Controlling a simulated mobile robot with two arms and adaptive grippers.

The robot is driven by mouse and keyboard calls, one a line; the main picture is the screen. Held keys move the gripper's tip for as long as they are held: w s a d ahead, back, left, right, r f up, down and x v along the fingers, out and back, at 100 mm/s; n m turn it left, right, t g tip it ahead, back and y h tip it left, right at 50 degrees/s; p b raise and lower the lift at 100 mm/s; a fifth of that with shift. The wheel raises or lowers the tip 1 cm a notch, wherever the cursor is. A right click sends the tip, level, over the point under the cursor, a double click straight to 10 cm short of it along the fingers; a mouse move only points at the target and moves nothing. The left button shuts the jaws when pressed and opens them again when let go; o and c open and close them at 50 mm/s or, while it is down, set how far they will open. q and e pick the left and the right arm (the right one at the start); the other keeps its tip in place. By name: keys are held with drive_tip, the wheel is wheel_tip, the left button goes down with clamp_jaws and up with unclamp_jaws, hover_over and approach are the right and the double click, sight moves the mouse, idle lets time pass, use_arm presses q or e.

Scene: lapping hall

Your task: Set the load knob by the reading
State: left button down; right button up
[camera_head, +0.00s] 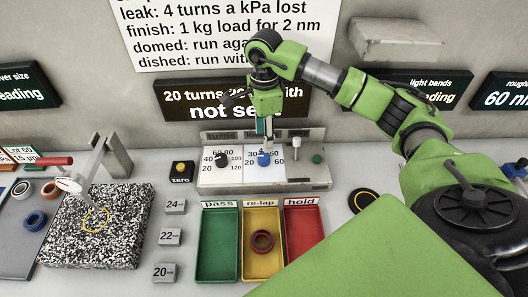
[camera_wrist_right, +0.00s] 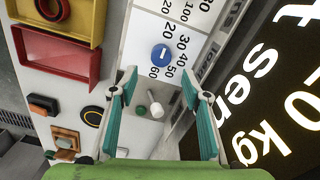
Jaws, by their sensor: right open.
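My left gripper is not in view.
A white lever (camera_head: 296,145) and green button (camera_head: 317,159) are right of the knob. A dark display (camera_head: 200,103) behind is partly hidden. Green, yellow and red trays (camera_head: 218,262) stand in front; a ring (camera_head: 262,241) lies in the yellow one. A speckled plate (camera_head: 70,230) is left.

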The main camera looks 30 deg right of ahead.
sight(264, 156)
wheel_tip(264, 156, down, 8)
drive_tip(key=shift+w+r+p, duration=0.1)
drive_tip(key=shift+p, duration=0.7)
drive_tip(key=shift+f, duration=0.7)
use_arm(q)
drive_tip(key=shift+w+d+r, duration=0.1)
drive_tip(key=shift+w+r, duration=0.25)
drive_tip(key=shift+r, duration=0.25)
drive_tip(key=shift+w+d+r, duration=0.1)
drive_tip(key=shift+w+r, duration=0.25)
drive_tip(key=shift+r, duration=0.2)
use_arm(e)
drive_tip(key=c, duration=1.1)
